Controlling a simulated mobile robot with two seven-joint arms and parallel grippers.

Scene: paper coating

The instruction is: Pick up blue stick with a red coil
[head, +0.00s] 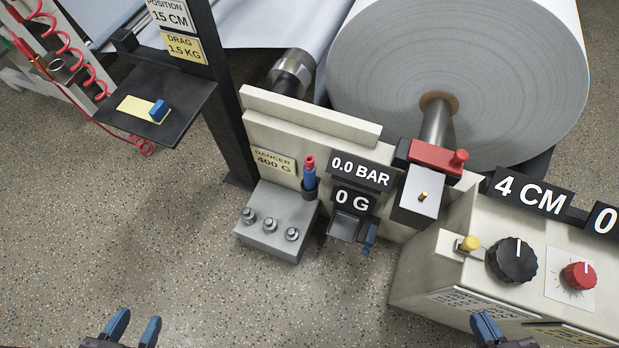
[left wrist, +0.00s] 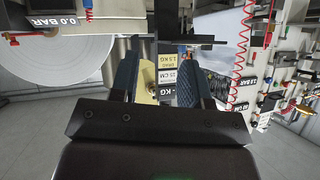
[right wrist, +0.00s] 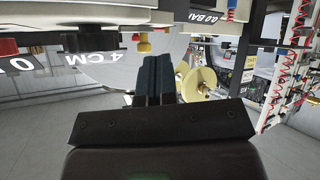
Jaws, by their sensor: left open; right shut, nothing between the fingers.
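A blue stick with a red top (head: 309,178) stands upright in a dark holder at the right side of a grey block, left of the 0.0 BAR display. Whether its red part is a coil is too small to tell. My left gripper (head: 134,328) is open and empty at the bottom left of the head view, well apart from the stick. Its spread fingers also show in the left wrist view (left wrist: 157,75). My right gripper (head: 486,328) is at the bottom right, in front of the control box. In the right wrist view its fingers (right wrist: 158,78) are together and empty.
The grey block (head: 270,225) carries several metal weights. A black post rises left of it, with a shelf (head: 190,100). A red coiled hose (head: 82,62) hangs at the upper left. The control box (head: 450,285) stands at right. The floor (head: 150,230) at left is clear.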

